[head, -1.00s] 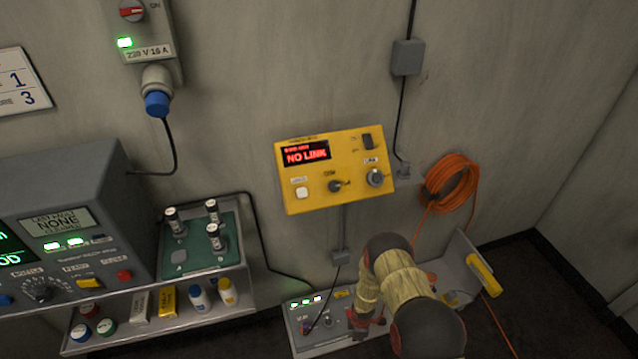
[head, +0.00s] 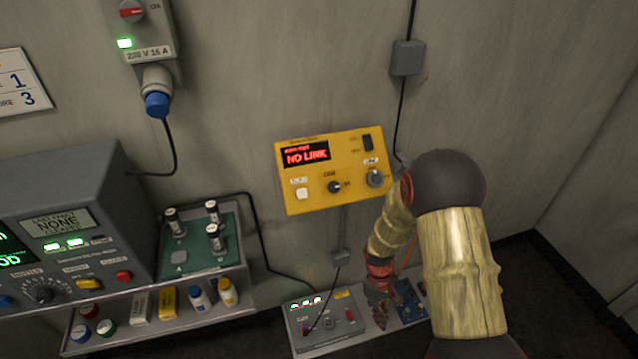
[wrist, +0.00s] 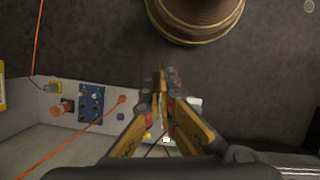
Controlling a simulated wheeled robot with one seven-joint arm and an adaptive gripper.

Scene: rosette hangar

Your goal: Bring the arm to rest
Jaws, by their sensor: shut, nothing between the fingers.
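My arm, with pale wood-like links and dark joints, rises at the right of the head view. My gripper (head: 380,300) hangs pointing down over the low shelf, and its fingers are partly hard to make out there. In the wrist view my gripper (wrist: 162,88) shows its fingers brought together, with nothing between them. A brown rounded form at the top of the wrist view is likely part of my own body.
The yellow box (head: 332,170) reading NO LINK hangs on the wall above. A grey unit (head: 325,322) with lit lamps stands just left of my gripper. A blue board (wrist: 91,103) and an orange cable (wrist: 36,45) lie close by.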

